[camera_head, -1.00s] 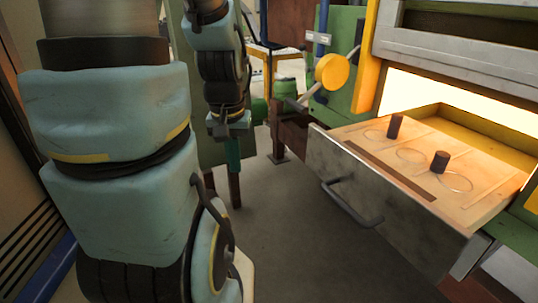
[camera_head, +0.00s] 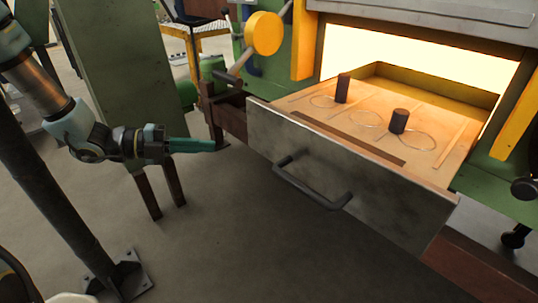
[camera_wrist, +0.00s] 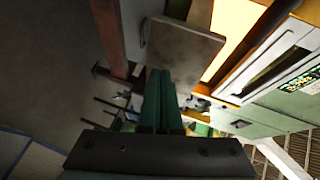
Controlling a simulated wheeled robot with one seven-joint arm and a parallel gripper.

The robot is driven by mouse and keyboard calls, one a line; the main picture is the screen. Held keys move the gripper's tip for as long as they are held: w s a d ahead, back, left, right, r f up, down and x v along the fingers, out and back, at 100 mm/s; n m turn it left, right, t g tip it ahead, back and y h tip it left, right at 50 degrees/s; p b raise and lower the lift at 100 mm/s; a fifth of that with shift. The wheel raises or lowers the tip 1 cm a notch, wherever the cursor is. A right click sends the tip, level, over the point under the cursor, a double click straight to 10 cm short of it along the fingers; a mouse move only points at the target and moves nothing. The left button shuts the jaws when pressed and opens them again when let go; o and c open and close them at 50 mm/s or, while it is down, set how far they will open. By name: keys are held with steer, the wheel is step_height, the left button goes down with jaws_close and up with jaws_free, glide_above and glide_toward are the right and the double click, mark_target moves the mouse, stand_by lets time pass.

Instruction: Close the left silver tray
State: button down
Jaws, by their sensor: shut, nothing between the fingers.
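The silver tray (camera_head: 365,190) is a drawer with a grey metal front and a dark bar handle (camera_head: 310,185). It is pulled out of the glowing furnace, and its inside shows in the head view. Two dark billets (camera_head: 342,88) stand upright in it. My gripper (camera_head: 222,146) is to the left of the tray front, with its green fingers together and empty, pointing right. It is apart from the handle. In the wrist view my gripper's green fingers (camera_wrist: 160,80) lie side by side, and the tray front (camera_wrist: 178,50) appears beyond them.
The furnace opening (camera_head: 420,60) glows bright behind the tray. A yellow round knob (camera_head: 263,33) is at its upper left. A green panel on legs (camera_head: 118,90) stands left, near my arm. The floor in front of the tray is clear.

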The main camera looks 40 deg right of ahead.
steer(key=s+a+r+m+g, duration=0.1)
steer(key=s+m+g, duration=0.4)
steer(key=s, duration=0.1)
steer(key=y+p, duration=0.1)
steer(key=p, duration=0.2)
glide_toward(291, 149)
steer(key=s+a+x, duration=0.1)
steer(key=x, duration=0.4)
steer(key=shift+w+d, duration=0.2)
steer(key=shift+d, duration=0.6)
